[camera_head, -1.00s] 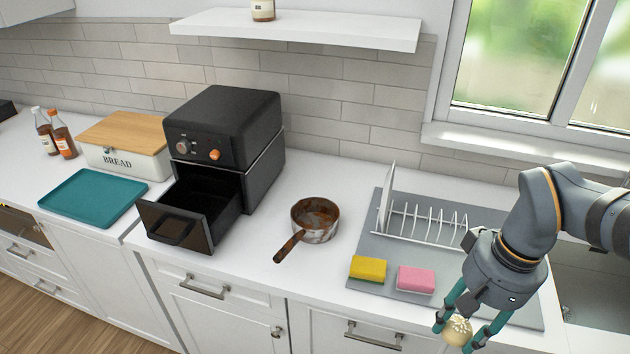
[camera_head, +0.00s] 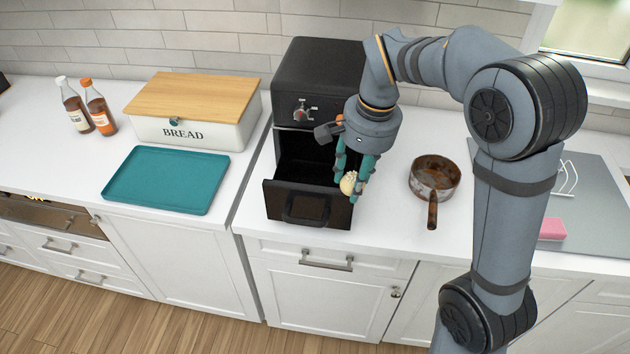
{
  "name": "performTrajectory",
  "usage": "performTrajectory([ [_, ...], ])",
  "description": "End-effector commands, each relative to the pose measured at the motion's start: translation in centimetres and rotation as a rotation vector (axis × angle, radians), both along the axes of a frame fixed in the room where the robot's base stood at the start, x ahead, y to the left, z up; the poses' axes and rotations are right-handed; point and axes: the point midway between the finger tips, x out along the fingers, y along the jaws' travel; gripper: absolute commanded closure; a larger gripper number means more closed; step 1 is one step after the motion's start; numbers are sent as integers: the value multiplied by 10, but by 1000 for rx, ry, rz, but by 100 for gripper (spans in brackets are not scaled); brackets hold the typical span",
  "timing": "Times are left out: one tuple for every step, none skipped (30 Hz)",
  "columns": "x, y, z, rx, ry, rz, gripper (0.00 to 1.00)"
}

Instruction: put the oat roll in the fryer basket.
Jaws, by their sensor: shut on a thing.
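The oat roll (camera_head: 348,183) is a small pale, speckled bun. My gripper (camera_head: 351,182) is shut on it, with a teal finger on either side, pointing down. The black air fryer (camera_head: 316,75) stands on the counter with its drawer pulled out. The fryer basket (camera_head: 296,203) is open at the top, with a dark inside and a handle on its front. The gripper and roll appear at the basket's right front edge in the picture. I cannot tell whether they are above the basket or just beside it. My arm hides the fryer's right side.
A rusty pan (camera_head: 435,178) stands to the right of the fryer, its handle pointing forward. A teal tray (camera_head: 167,179) and a bread box (camera_head: 195,110) are to the left, with two bottles (camera_head: 86,108) beyond. A pink sponge (camera_head: 552,229) lies on the grey mat (camera_head: 598,190) at the right.

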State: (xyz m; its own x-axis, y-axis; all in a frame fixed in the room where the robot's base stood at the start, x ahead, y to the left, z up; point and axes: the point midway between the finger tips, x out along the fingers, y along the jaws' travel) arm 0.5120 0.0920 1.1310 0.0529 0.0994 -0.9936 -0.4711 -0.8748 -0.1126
Motion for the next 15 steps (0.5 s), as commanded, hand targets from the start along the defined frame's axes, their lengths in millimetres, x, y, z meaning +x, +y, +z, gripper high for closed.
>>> performTrajectory([
  [20,20,4,-1,2,-64,84],
  [31,30,4,-1,2,-109,84],
  [44,42,3,-2,2,-169,84],
  [53,51,1,-4,2,-215,84],
  [61,57,-1,-3,2,-263,84],
  [70,63,-5,-4,3,-325,84],
  [77,67,-10,-5,4,-375,84],
  [83,69,-15,-7,5,-428,84],
  [91,73,-23,-8,5,-499,84],
  [97,75,-29,-7,6,-556,84],
  [102,77,-35,-8,5,-615,84],
  [109,79,-44,-8,5,-691,84],
  [113,81,-51,-7,5,-745,84],
  [117,82,-57,-6,4,-794,84],
  [120,82,-65,-6,2,-853,84],
])
